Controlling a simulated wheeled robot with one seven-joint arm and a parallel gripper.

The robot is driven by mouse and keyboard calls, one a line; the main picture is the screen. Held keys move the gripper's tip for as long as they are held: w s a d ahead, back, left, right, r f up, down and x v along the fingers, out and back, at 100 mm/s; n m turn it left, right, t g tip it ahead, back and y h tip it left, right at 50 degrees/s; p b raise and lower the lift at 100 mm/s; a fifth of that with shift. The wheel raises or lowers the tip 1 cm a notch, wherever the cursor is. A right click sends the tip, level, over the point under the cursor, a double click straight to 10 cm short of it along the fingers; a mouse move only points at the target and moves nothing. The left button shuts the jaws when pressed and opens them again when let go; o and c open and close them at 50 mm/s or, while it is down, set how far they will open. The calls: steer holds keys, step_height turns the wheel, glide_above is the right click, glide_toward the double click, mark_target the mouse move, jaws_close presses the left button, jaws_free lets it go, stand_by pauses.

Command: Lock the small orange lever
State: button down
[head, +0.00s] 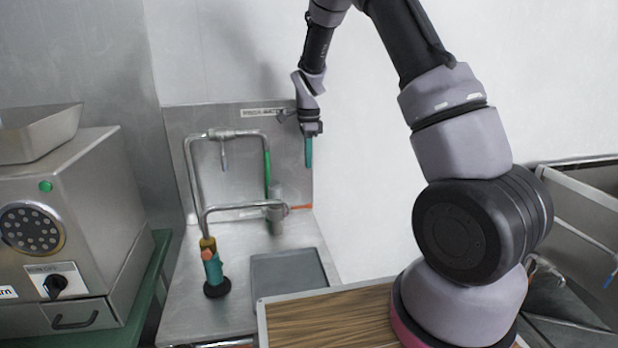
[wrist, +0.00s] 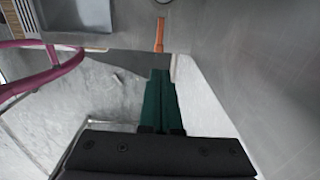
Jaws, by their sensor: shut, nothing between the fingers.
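The small orange lever (head: 300,207) sticks out to the right from the metal fitting at the end of the lower pipe, near the right edge of the steel back panel. It also shows in the wrist view (wrist: 159,36), as a thin orange bar just beyond my fingertips. My gripper (head: 308,165) points down, above the lever in the head view. Its green fingers (wrist: 160,72) are pressed together with nothing between them. In both views a gap shows between the fingertips and the lever. Contact is not visible.
A teal tool with a black base (head: 215,275) stands on the counter. A grey tray (head: 288,270) lies below. A grinder machine (head: 70,235) is at left.

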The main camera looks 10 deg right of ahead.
mark_target(309, 204)
step_height(309, 204, down, 13)
stand_by(0.3)
steer(key=shift+d, duration=0.1)
stand_by(0.4)
